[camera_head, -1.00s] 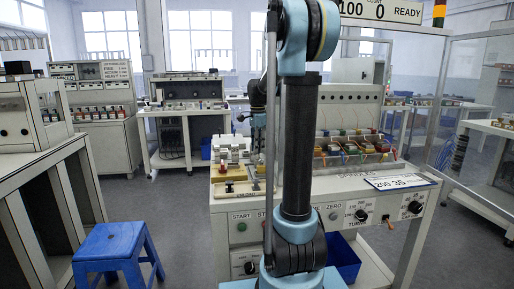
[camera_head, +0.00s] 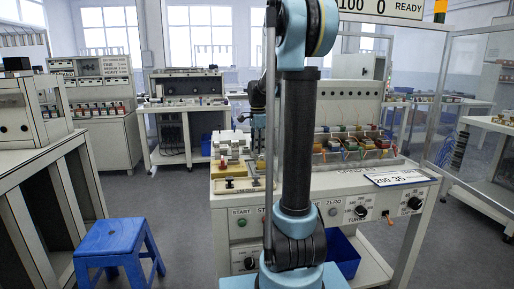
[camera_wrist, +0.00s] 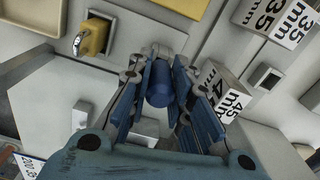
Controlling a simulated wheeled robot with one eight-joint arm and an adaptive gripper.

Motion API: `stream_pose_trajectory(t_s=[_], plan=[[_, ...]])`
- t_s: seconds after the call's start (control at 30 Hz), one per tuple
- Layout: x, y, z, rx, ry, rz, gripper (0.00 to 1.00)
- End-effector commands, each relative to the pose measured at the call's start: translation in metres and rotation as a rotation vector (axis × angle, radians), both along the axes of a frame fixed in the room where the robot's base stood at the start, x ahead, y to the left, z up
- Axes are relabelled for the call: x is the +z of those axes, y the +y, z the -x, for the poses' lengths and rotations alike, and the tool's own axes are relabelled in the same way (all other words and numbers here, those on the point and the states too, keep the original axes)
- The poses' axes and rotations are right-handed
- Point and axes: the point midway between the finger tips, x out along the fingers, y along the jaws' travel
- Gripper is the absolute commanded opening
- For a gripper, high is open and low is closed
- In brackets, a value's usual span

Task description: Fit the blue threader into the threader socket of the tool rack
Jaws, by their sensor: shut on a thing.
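In the wrist view, my gripper (camera_wrist: 158,92) is shut on a blue cylindrical piece, the blue threader (camera_wrist: 159,84). The threader sits between the fingertips, seen nearly end-on, and its far end is hidden. Below it are pale grey and white rack-like surfaces. One holds a yellow piece (camera_wrist: 93,38) in a square dark-edged socket at the upper left. An empty dark square opening (camera_wrist: 266,79) shows at the right. I cannot tell which opening is the threader socket. In the head view, my arm hides the gripper and the threader.
White blocks marked 45 mm (camera_wrist: 228,90) and 35 mm (camera_wrist: 272,18) stand to the right in the wrist view. The head view shows the workbench (camera_head: 340,190) with coloured connectors at its back, a blue stool (camera_head: 118,240) at the left, and open floor between.

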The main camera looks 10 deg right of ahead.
Motion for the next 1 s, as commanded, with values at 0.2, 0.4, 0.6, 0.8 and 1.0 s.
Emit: stream_pose_trajectory(t_s=[0.2, 0.4, 0.6, 0.8, 1.0], plan=[[-0.005, 0.0, 0.0, 0.0, 0.0, 0.0, 0.0], [-0.008, 0.0, 0.0, 0.0, 0.0, 0.0, 0.0], [-0.012, 0.0, 0.0, 0.0, 0.0, 0.0, 0.21], [-0.012, 0.0, 0.0, 0.0, 0.0, 0.0, 0.43], [-0.011, 0.0, 0.0, 0.0, 0.0, 0.0, 0.43]])
